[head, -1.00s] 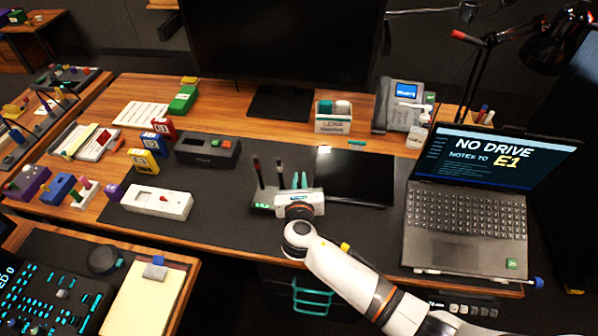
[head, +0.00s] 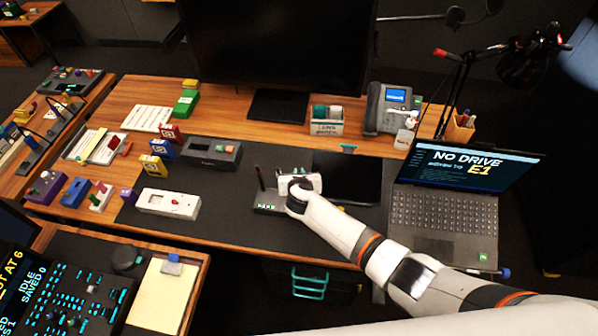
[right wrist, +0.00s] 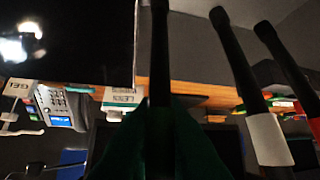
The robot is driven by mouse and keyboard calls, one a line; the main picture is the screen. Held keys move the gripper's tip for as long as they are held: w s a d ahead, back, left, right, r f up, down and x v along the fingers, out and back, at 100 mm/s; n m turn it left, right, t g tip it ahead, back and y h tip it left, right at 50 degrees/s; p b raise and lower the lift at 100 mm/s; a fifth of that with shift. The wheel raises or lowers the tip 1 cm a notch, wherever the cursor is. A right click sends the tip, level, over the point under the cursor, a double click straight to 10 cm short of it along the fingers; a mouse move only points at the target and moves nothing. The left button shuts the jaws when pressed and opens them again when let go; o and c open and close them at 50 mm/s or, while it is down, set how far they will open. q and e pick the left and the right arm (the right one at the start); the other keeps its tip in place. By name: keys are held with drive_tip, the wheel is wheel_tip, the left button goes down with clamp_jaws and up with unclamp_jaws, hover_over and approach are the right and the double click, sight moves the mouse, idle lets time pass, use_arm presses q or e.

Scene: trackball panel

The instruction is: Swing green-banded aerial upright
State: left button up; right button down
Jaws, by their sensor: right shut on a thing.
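A small dark device (head: 266,203) with thin black aerials stands on the desk mat, left of my right gripper (head: 298,183) in the head view. One thin aerial (head: 259,180) stands free at its left side. In the right wrist view, a dark aerial (right wrist: 160,50) runs down between the dark green fingers of my right gripper (right wrist: 160,115), which is shut on it. Its band is hidden by the fingers. Two more aerials lean at the right; one has a white band (right wrist: 269,139). My left gripper is not in view.
A black tablet-like panel (head: 355,180) lies right of the device, with a laptop (head: 440,215) further right. A white box (head: 168,203) and a dark grey box (head: 212,150) sit to the left. The mat between them and the device is clear.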

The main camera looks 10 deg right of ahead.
drive_tip(key=c, duration=1.5)
unclamp_jaws()
drive_tip(key=p+v, duration=0.1)
drive_tip(key=v, duration=1.1)
drive_tip(key=shift+a, duration=0.1)
